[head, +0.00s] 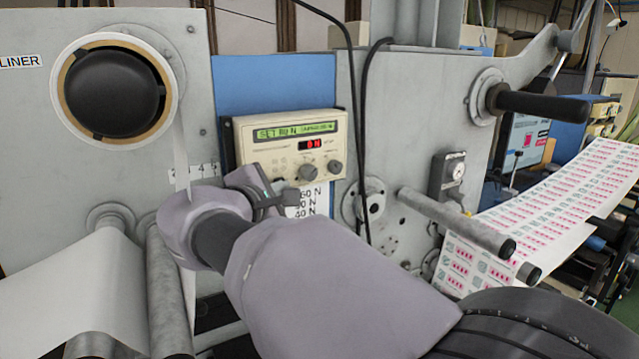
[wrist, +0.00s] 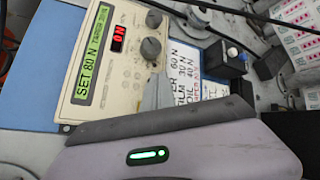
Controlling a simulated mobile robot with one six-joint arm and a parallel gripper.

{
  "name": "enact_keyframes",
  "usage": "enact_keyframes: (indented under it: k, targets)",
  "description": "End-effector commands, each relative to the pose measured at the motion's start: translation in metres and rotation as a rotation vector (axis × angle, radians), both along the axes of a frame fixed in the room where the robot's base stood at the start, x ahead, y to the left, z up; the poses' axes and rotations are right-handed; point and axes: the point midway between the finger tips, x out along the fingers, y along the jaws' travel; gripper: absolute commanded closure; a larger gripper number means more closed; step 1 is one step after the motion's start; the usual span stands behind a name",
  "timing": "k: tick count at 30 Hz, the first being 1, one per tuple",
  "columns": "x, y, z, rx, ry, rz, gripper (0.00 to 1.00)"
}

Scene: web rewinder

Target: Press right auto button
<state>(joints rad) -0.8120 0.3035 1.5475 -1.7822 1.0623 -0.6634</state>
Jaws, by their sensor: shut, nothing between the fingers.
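The cream control box (head: 290,146) is mounted on the blue panel, with a lit green display, a red readout and two grey knobs. It also shows, turned sideways, in the wrist view (wrist: 100,20); its green display reads "SET 80 N". Small pale buttons (head: 280,161) sit left of the knobs in the head view; their labels are too small to read, so I cannot tell which is the right auto button. My gripper (head: 284,198) is shut and empty, just below the box's lower edge. Its grey tip (wrist: 158,92) shows beside the box in the wrist view; contact cannot be told.
A tension label sheet (head: 307,201) hangs below the box. Black cables run down the machine face right of the box. A large liner roll (head: 165,95) is at left, a grey roller (head: 455,222) at right, and a printed label web (head: 560,215) at far right.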

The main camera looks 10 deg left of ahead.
Motion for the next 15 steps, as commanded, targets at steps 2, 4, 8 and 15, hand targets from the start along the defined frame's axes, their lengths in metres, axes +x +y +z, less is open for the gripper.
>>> enact_keyframes:
  k: [2,4,8,15]
  targets:
    - [0.0009,0.0006,0.0001,0.000,0.000,0.000,1.00]
    - [0.0016,0.0011,-0.0001,0.000,0.000,0.000,1.00]
    - [0.0028,0.0020,-0.0002,-0.001,0.001,0.000,1.00]
    - [0.0038,0.0028,-0.0003,0.000,0.000,0.000,1.00]
